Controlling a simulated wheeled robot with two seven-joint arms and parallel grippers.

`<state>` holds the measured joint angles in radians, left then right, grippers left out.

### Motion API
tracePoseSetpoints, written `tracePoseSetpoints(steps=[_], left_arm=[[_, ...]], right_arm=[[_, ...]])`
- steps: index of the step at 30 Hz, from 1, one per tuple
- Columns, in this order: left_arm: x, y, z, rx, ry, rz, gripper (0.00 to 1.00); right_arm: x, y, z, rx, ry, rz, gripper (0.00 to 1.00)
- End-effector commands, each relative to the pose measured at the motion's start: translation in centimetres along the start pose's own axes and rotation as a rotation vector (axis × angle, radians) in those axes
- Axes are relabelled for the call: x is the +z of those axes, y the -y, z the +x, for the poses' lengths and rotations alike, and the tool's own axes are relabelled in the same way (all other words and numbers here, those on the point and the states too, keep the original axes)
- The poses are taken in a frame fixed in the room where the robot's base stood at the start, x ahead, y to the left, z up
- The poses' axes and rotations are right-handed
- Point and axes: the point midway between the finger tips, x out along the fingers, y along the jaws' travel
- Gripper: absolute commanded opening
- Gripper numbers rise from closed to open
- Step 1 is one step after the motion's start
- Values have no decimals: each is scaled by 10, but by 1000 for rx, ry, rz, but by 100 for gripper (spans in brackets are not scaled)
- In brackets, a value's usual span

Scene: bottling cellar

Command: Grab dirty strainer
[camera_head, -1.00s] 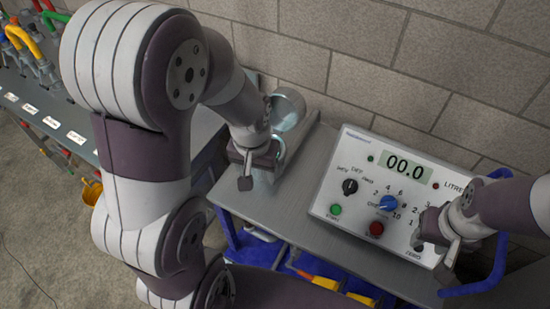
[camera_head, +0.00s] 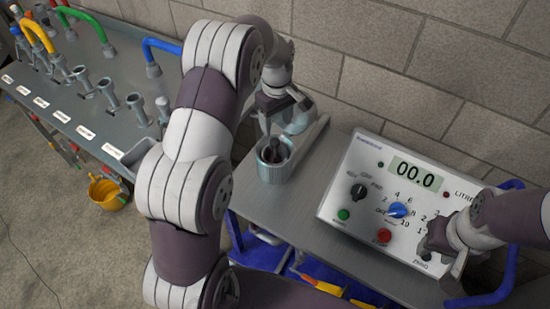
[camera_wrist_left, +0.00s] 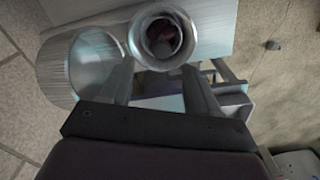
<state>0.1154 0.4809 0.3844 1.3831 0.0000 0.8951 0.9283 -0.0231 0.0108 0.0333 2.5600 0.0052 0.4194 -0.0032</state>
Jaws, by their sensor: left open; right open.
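A grey-blue cylindrical cup (camera_head: 273,172) stands upright at the left end of the grey cart top, with something dark inside it. It also shows in the left wrist view (camera_wrist_left: 140,44), with a dark reddish inside; I cannot tell whether it is the dirty strainer or holds it. My left gripper (camera_head: 281,122) is open and empty, above and behind the cup. My right gripper (camera_head: 442,258) is open by the meter's lower right corner.
A meter box (camera_head: 375,225) reading 00.0 stands on the cart top (camera_head: 305,190). A rack with coloured hoses and labels (camera_head: 75,115) is at the left, a yellow bucket (camera_head: 108,193) on the floor below. A block wall closes the back.

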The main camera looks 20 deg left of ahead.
Motion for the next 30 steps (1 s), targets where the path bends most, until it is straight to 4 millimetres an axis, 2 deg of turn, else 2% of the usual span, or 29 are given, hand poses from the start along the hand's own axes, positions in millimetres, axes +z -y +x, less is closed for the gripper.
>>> tracePoseSetpoints(steps=[6,11,14,17,20,25,26,30], left_arm=[[0,1,46,-3,2,2,61],[0,2,64,-2,1,3,61],[-1,4,81,-2,2,3,61],[-2,4,100,-1,1,4,61],[-2,4,109,1,-1,4,61],[-2,3,110,2,-1,4,61],[-2,3,110,2,-1,4,58],[-2,3,110,2,-1,5,12]], right_arm=[[-1,0,-11,0,0,0,43],[-2,0,-17,0,0,0,43],[-3,0,-27,0,0,0,43],[-4,0,-29,0,0,0,43],[-4,0,-30,0,0,0,43],[-3,0,-29,0,0,0,43],[-3,0,-29,0,0,0,43],[-3,0,-29,0,0,0,43]])
